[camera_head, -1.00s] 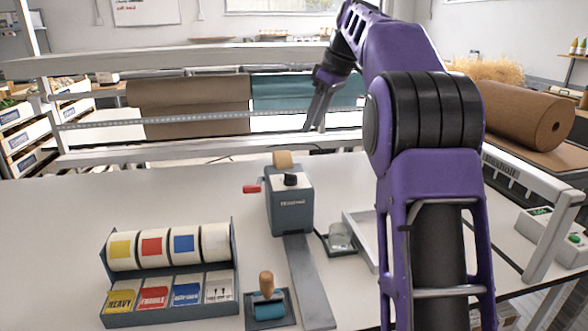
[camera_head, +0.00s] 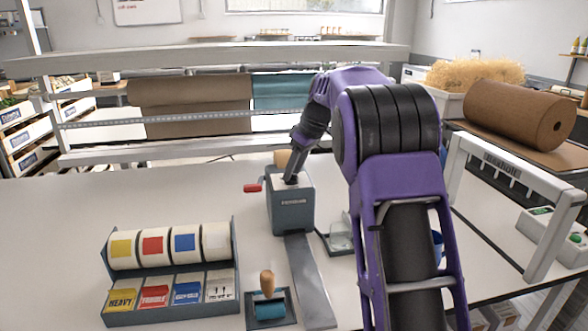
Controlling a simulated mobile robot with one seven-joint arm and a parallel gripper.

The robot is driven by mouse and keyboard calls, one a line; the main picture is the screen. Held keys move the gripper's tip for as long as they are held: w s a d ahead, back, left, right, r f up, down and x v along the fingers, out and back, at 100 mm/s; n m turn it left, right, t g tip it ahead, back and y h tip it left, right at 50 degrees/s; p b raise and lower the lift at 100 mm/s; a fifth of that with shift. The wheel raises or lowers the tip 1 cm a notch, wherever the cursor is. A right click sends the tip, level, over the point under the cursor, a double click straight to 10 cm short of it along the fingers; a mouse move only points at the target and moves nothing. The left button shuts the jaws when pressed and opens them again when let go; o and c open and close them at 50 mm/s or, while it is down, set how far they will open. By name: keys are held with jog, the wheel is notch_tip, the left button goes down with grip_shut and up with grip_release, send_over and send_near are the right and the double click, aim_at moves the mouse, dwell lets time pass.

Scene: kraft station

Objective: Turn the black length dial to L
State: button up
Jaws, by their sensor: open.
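The black length dial sits on top of a grey-blue dispenser box (camera_head: 291,212) with a red side handle (camera_head: 253,188) and a tan roll (camera_head: 283,159) behind. My gripper (camera_head: 291,179) is at the dial, on top of the box, pointing down. My gripper covers the dial, so its setting and any L mark cannot be read. Whether the fingers touch the dial cannot be told. The gripper is open.
A label dispenser (camera_head: 170,312) with several coloured rolls stands at the front left. A wooden-handled roller (camera_head: 267,288) lies beside a grey metal strip (camera_head: 307,280). A grey frame (camera_head: 456,180) stands at the right.

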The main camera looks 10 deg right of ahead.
grip_shut()
jog(key=shift+a+m, duration=0.1)
jog(key=shift+m, duration=0.2)
dwell(0.3)
jog(key=m, duration=0.1)
jog(key=m+t+h, duration=0.1)
jog(key=m, duration=0.1)
jog(key=shift+s+a+r+m, duration=0.1)
jog(key=shift+s+a+m, duration=0.05)
jog(key=shift+m, duration=0.15)
jog(key=m+h, duration=0.1)
jog(key=m, duration=0.1)
jog(key=m+h, duration=0.1)
jog(key=m, duration=0.1)
jog(key=shift+a+m, duration=0.2)
jog(key=shift+m, duration=0.1)
jog(key=m+h, duration=0.2)
jog(key=m, duration=0.2)
jog(key=shift+a+m, duration=0.1)
jog(key=shift+m, duration=0.2)
jog(key=shift+a+m+g+h, duration=0.1)
jog(key=shift+m+g+h, duration=0.45)
jog(key=shift+m, duration=1.65)
jog(key=shift+h, duration=0.25)
